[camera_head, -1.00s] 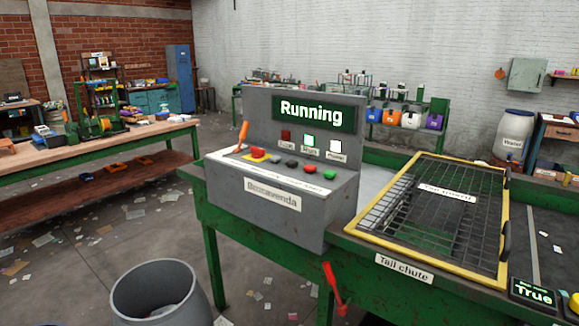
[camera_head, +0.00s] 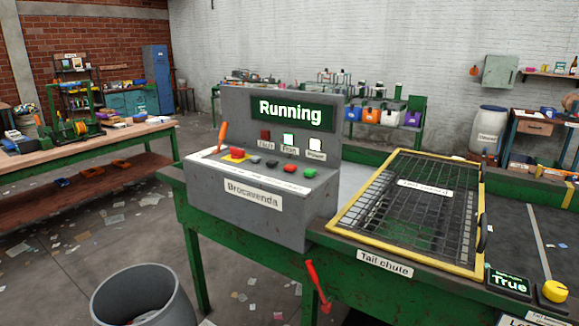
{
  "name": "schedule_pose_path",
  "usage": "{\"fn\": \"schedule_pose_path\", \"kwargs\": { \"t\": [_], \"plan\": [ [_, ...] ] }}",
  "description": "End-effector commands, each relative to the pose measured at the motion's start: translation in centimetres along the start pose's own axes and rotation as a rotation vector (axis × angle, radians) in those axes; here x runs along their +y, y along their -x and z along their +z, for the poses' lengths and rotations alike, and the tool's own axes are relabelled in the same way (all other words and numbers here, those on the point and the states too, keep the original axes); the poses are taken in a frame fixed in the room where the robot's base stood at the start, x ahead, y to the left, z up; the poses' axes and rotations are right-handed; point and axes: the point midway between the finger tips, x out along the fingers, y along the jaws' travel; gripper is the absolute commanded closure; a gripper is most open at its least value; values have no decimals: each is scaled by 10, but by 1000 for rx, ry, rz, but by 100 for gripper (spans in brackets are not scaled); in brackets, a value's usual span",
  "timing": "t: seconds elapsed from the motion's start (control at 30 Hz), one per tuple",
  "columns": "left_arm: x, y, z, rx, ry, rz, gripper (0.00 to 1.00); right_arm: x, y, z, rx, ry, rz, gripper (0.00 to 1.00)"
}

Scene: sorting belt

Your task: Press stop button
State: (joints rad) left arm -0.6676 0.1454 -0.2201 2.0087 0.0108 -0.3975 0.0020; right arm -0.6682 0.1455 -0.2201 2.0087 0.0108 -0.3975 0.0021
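A grey control box (camera_head: 265,217) labelled "Brocavenda" stands on a green bench. Its upright panel has a screen (camera_head: 291,112) reading "Running". Below the screen are a dim red lamp (camera_head: 265,135) and two lit lamps. The sloped top carries a red button (camera_head: 237,152) on a yellow plate at the left, then dark grey buttons (camera_head: 263,161), a red button (camera_head: 290,168) and a green button (camera_head: 310,172). An orange lever (camera_head: 222,136) stands at the left end. The button labels are too small to read. Neither of my grippers is in view.
A yellow-framed mesh guard (camera_head: 412,212) covers the tail chute right of the box. A red lever (camera_head: 318,285) hangs at the bench front. A grey bin (camera_head: 145,297) stands on the floor at front left. A wooden workbench (camera_head: 100,142) is at the left, with paper-littered floor between.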

Motion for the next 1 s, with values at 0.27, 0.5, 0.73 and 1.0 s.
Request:
{"fn": "schedule_pose_path", "kwargs": {
  "t": [0.27, 0.5, 0.73, 1.0],
  "plan": [
    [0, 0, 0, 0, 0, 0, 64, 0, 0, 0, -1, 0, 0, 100],
    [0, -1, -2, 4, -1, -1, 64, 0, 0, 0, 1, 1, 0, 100],
    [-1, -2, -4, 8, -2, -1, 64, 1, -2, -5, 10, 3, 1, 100],
    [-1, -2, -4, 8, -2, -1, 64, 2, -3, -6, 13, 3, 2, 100]
  ]
}}
